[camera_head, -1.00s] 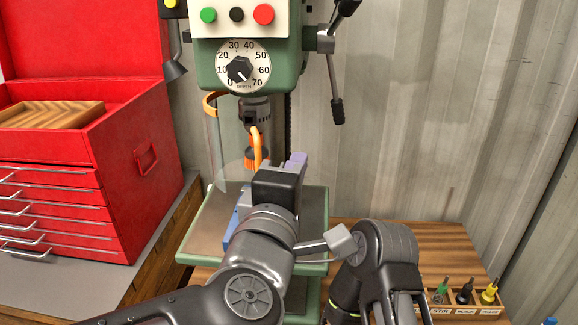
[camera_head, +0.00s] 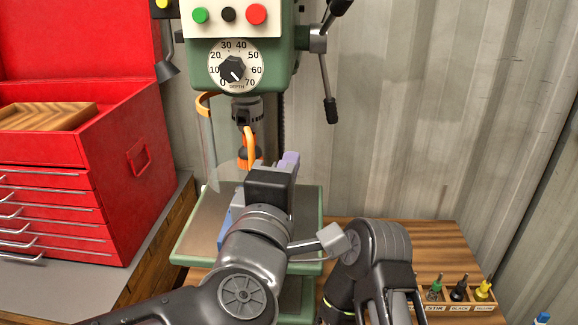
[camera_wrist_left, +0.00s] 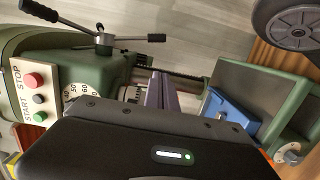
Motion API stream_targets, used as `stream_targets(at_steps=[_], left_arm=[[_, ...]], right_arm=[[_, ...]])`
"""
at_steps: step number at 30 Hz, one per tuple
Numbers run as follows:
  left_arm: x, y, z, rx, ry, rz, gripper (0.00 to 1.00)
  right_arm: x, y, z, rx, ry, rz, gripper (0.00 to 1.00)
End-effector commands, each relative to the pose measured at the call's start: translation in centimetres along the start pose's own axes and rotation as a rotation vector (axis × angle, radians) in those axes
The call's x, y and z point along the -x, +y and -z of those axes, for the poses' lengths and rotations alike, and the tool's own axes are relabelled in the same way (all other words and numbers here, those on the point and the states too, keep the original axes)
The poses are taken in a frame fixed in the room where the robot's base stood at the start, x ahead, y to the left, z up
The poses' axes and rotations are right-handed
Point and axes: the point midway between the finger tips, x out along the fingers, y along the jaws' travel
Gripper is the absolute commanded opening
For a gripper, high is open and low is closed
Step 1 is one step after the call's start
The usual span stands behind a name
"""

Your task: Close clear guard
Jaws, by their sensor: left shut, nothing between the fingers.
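The clear guard (camera_head: 208,150) is a see-through curved panel with an orange rim, on the left side of the drill chuck (camera_head: 247,110) in the head view. An orange loop handle (camera_head: 249,143) stands in front of the chuck. My left gripper (camera_head: 291,159) is shut and empty, just right of and below the orange handle, with a visible gap in the picture. Its purple-grey fingers also show in the left wrist view (camera_wrist_left: 161,90). The black hand hides much of that view, and I cannot make out the guard there. My right gripper is not in view.
The green drill press table (camera_head: 196,236) is below, with a blue vise (camera_wrist_left: 232,108) on it. A red tool chest (camera_head: 130,190) stands left. A feed lever (camera_head: 328,90) hangs right of the press head. A wooden tray (camera_head: 462,306) of small drivers lies lower right.

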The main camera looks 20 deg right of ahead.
Motion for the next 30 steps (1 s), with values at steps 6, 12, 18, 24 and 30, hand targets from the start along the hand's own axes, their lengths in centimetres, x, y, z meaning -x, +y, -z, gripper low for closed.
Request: stream_targets(at_steps=[6, 12, 18, 24, 30], left_arm=[[0.0, 0.0, 0.0, 0.000, 0.000, 0.000, 0.00], [0.2, 0.0, 0.0, -0.001, 0.000, -0.001, 0.00], [1.8, 0.0, 0.0, -0.002, 0.001, -0.003, 0.00], [4.8, 0.1, 0.0, -0.004, 0.001, -0.005, 0.00], [7.2, 0.1, 0.0, -0.002, 0.001, -0.002, 0.00]], right_arm=[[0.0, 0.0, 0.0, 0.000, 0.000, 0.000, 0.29], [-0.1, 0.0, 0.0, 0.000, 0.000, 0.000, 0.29], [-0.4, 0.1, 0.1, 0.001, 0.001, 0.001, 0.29], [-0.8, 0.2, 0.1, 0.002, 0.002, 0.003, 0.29], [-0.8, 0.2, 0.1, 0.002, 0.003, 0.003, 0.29]])
